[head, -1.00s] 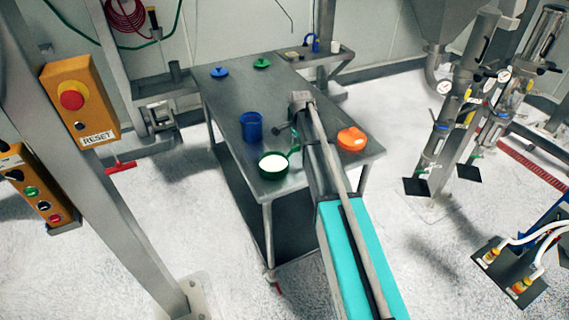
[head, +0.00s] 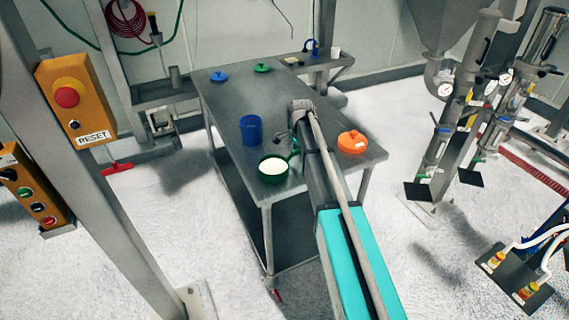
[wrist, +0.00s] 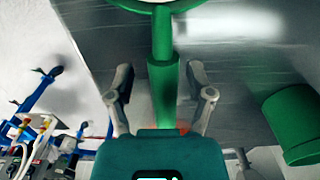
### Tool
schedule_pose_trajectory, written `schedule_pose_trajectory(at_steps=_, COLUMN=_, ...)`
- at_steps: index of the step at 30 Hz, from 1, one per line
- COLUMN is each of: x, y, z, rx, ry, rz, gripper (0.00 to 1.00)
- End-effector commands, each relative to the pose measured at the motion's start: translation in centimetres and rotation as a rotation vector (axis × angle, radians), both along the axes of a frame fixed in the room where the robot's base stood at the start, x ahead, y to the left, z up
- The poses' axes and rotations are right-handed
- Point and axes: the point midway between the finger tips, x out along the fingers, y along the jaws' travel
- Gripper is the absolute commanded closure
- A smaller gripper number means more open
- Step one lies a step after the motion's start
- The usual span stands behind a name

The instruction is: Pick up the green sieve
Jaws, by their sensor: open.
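The green sieve (head: 273,175), with a pale round inside, sits near the front edge of the metal table. Its green handle points toward my arm. In the wrist view, the sieve's handle (wrist: 163,95) runs down the middle, and part of its rim shows at the top edge. My gripper (wrist: 160,76) is open, with one finger on each side of the handle and a gap on both sides. In the head view my arm hides most of the gripper.
A blue cup (head: 251,129) stands behind the sieve. An orange lidded container (head: 351,142) is right of my arm. Blue (head: 219,76) and green (head: 262,68) lids lie at the table's far end. A green cylinder (wrist: 292,125) shows at right in the wrist view.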

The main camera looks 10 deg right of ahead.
Motion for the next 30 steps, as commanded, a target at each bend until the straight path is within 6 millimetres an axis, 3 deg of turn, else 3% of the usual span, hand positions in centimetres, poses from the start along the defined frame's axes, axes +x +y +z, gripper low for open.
schedule_pose_trajectory(at_steps=2, x=0.0, y=0.01, z=0.0, rx=0.0, ry=0.0, rz=0.0, gripper=0.35)
schedule_pose_trajectory(at_steps=12, x=0.0, y=0.03, z=0.0, rx=0.0, ry=0.0, rz=0.0, gripper=0.99)
schedule_pose_trajectory(at_steps=30, x=0.0, y=0.07, z=0.27, rx=0.0, ry=0.0, rz=0.001, gripper=1.0)
